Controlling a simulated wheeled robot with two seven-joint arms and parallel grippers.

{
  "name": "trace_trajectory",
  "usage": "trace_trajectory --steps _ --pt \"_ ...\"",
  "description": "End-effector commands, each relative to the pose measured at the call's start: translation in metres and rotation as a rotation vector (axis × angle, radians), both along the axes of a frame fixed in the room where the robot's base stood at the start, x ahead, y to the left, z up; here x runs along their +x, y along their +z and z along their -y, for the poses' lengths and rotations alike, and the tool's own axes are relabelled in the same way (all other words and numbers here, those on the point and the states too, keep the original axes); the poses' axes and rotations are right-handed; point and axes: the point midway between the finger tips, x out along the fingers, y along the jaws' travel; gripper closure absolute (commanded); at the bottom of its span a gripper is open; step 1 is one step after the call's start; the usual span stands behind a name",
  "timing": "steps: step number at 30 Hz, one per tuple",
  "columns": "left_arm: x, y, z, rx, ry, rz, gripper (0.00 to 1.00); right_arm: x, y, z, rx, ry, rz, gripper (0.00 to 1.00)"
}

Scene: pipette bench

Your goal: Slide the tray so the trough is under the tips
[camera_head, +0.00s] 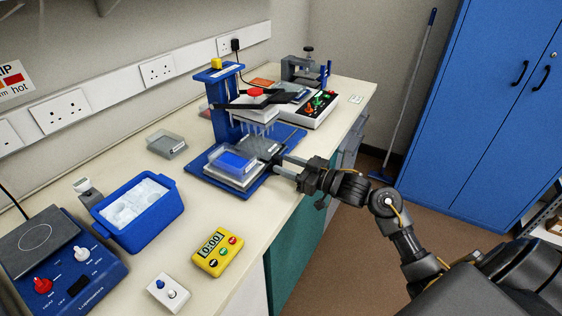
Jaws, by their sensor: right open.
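The blue pipetting stand (228,122) is on the bench with a row of pale tips (258,129) hanging from its head. Below, on its blue base, sits a pale tray (236,182). A clear trough with blue contents (235,161) is on the tray's near-left part. A dark grey plate or rack (263,147) lies behind it, closer to beneath the tips. The trough is in front of the tips, not under them. My right gripper (281,166) is open at the tray's right side; whether its fingers touch the tray I cannot tell. My left gripper is out of view.
A blue ice tub (138,212), yellow timer (217,250), small white switch box (168,293) and blue hotplate (60,265) stand nearer on the bench. A grey lidded box (166,144) is left of the stand. A control box with coloured knobs (312,108) is behind it.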

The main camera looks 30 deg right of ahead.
Motion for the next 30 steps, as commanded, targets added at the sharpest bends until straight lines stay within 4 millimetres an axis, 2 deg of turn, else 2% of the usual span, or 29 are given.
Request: trace_trajectory --steps 6,15,25,30 --pt "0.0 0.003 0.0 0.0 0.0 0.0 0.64 0.016 0.0 -0.009 0.0 -0.001 0.0 0.58" --pt "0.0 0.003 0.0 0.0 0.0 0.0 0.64 0.018 -0.001 -0.01 -0.001 0.0 -0.001 0.58" --pt "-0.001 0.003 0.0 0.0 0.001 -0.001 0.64 0.017 -0.001 -0.01 -0.001 0.0 -0.001 1.0" --pt "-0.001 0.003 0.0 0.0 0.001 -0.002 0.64 0.018 -0.001 -0.01 -0.001 0.0 -0.001 1.0"
